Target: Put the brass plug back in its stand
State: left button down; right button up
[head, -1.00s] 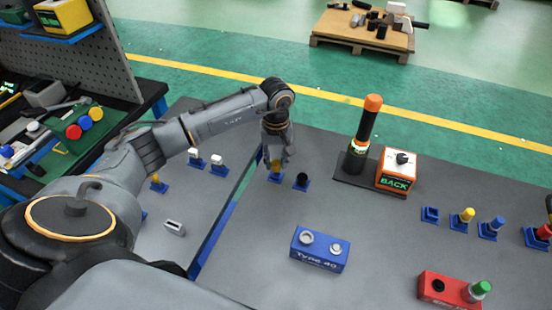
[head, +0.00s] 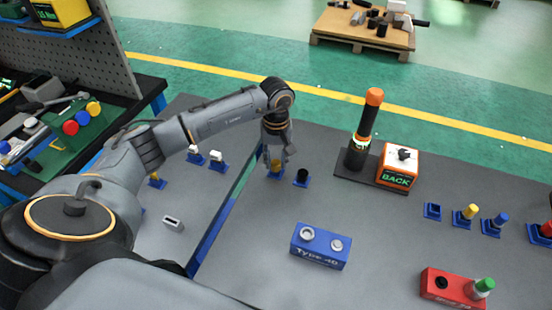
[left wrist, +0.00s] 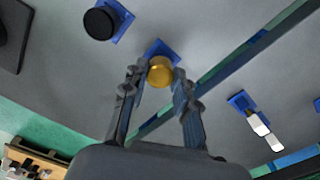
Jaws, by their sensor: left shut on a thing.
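The brass plug (head: 277,169) is a short gold cylinder between the fingers of my left gripper (head: 277,160). It also shows in the left wrist view (left wrist: 160,71), where its round end faces the camera and the gripper (left wrist: 158,82) is shut on it. A small blue stand (head: 270,176) is right at the plug's lower end. In the left wrist view the stand (left wrist: 158,48) lies just behind the plug, partly hidden by it. I cannot tell whether the plug is seated in it. My right gripper is not in view.
A blue stand with a black plug (head: 302,175) is close on the right. A blue two-socket block (head: 320,247) is nearer. A black post with an orange top (head: 367,130) and an orange-white box (head: 398,167) stand behind right. An empty-looking blue stand (head: 432,211) is farther right.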

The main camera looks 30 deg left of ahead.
aim_at(276, 163)
pick_arm(q)
jog(key=shift+f+b, duration=0.3)
jog(key=shift+f, duration=0.15)
jog(key=c, duration=1)
grip_release()
jog(key=shift+r, duration=0.1)
jog(key=shift+o, duration=0.2)
jog(key=shift+r+p, duration=1.4)
jog(key=shift+r, duration=1.1)
notch_tip(276, 163, up, 12)
